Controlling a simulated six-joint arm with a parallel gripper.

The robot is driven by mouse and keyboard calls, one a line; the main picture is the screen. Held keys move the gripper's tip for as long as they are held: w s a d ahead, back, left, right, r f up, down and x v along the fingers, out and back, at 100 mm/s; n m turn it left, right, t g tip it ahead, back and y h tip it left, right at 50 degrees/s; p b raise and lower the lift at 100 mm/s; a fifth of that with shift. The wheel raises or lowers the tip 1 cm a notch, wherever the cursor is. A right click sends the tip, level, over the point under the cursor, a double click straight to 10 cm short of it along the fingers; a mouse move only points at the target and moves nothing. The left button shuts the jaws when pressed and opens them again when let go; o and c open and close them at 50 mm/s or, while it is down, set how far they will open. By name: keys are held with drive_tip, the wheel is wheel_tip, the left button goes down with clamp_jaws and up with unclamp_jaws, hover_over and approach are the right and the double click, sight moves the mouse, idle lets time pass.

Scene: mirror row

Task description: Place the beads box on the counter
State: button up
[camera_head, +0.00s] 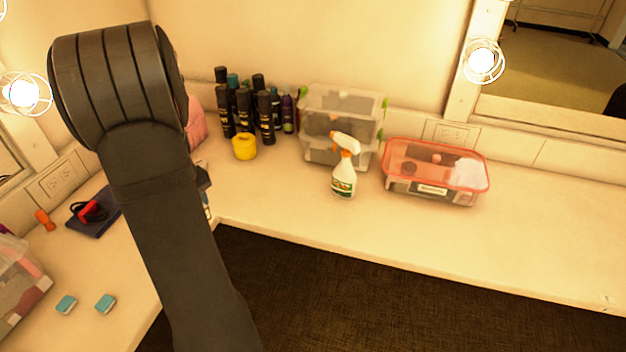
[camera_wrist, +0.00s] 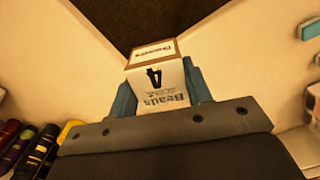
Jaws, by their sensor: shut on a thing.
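In the head view my arm hides most of the gripper and box; only a small pale sliver, likely the box, shows beside the arm.
A spray bottle (camera_head: 344,170), a yellow jar (camera_head: 244,147), dark bottles (camera_head: 243,108), a clear bin (camera_head: 318,152) and a red-lidded container (camera_head: 434,193) stand at the back. Teal blocks (camera_head: 105,303) lie at left. Counter right of the container is clear. Dark floor (camera_head: 330,300) lies below the edge.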

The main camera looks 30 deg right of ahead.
drive_tip(key=s+d+m, duration=0.3)
drive_tip(key=d+m, duration=0.1)
drive_tip(key=d, duration=1.4)
drive_tip(key=s+d+m, duration=0.2)
drive_tip(key=d+m, duration=0.1)
drive_tip(key=d, duration=1.5)
drive_tip(key=s+d+m, duration=0.7)
drive_tip(key=s+d, duration=1.9)
drive_tip(key=s, duration=0.4)
drive_tip(key=w+f, duration=0.2)
drive_tip(key=w, duration=0.1)
drive_tip(key=w+d+f, duration=0.1)
drive_tip(key=w+f, duration=0.1)
drive_tip(key=w, duration=0.2)
drive_tip(key=w+f, duration=0.3)
drive_tip(key=w, duration=0.1)
drive_tip(key=shift+w+d+f, duration=0.1)
drive_tip(key=shift+w+d, duration=0.1)
drive_tip(key=shift+d, duration=0.05)
drive_tip(key=shift+w+f, duration=0.1)
drive_tip(key=shift+f, duration=1.95)
